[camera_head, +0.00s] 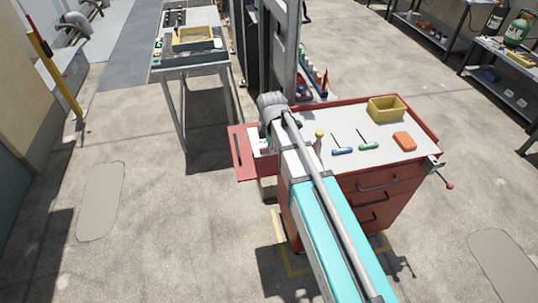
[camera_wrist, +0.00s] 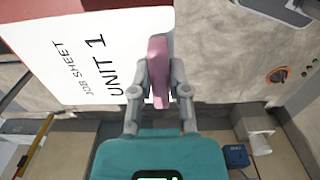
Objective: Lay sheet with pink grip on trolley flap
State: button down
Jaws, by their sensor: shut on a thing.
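In the wrist view a white sheet (camera_wrist: 85,50) reads "JOB SHEET" and "UNIT 1". It has a pink grip (camera_wrist: 158,55) at its right edge. My gripper (camera_wrist: 160,90) is shut on the pink grip, one finger on each side. In the head view the red trolley flap (camera_head: 240,155) sticks out from the left side of the red trolley (camera_head: 350,180). My arm reaches over the trolley's left part and hides my fingers, so I cannot tell the sheet's exact place over the flap there.
The trolley top (camera_head: 350,120) holds a yellow bin (camera_head: 387,108), an orange block (camera_head: 404,141), and screwdrivers with blue (camera_head: 342,151) and green (camera_head: 369,146) handles. A table (camera_head: 188,60) stands behind at the left. The floor left of the flap is clear.

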jog(key=w+f+b, duration=0.1)
jog(key=w+f, duration=0.1)
jog(key=w+f+b, duration=0.4)
jog(key=shift+w+a+f, duration=0.1)
jog(key=shift+w+a, duration=0.15)
jog(key=shift+w, duration=0.1)
jog(key=shift+b, duration=0.3)
jog(key=shift+w+f+b, duration=0.35)
jog(key=shift+f+b, duration=0.1)
jog(key=shift+f, duration=0.05)
jog(key=shift+f+b, duration=1.45)
jog(key=shift+b, duration=0.05)
jog(key=shift+f, duration=0.15)
jog(key=c, duration=0.6)
grip_release()
jog(key=shift+r, duration=0.2)
notch_tip(320, 180, up, 12)
jog(key=p, duration=1.2)
